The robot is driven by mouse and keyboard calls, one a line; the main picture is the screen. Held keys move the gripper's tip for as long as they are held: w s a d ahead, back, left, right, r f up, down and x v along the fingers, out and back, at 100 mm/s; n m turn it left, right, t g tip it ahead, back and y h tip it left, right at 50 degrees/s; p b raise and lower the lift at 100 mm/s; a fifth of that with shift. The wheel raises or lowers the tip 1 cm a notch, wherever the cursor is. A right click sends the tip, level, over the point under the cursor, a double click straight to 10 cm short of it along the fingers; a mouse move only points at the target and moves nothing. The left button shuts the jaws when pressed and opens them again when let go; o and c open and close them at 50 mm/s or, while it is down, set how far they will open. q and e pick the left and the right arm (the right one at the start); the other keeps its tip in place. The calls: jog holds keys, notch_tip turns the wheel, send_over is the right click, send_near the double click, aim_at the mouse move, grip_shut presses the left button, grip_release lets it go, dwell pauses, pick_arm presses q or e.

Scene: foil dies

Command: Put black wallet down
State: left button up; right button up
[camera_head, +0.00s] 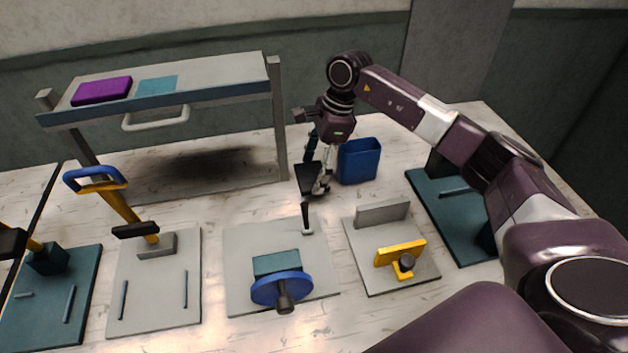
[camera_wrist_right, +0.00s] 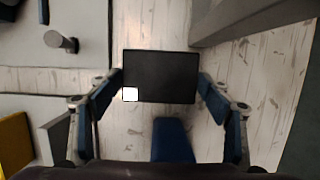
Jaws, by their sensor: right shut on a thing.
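The black wallet (camera_wrist_right: 160,77) is a flat dark rectangle with a small white square at one corner. In the right wrist view it lies between the two fingers of my right gripper (camera_wrist_right: 160,88). In the head view the wallet (camera_head: 308,178) shows as a dark slab at the fingertips of my right gripper (camera_head: 318,180), which is shut on it above the white table. The gap between wallet and tabletop is hard to judge. My left gripper is not in view.
A blue bin (camera_head: 359,161) stands just right of my right gripper. A shelf (camera_head: 200,78) bearing purple and teal pads stands at left. Fixtures, including a blue handwheel (camera_head: 281,290) and a yellow clamp (camera_head: 400,253), line the front. Bare table (camera_head: 240,200) shows left of the gripper.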

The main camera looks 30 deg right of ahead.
aim_at(315, 175)
notch_tip(315, 175, up, 8)
jog(key=shift+s+r+b, duration=0.15)
jog(key=shift+b, duration=0.9)
jog(key=s+b, duration=0.5)
jog(key=s, duration=1.2)
jog(key=shift+s, duration=0.4)
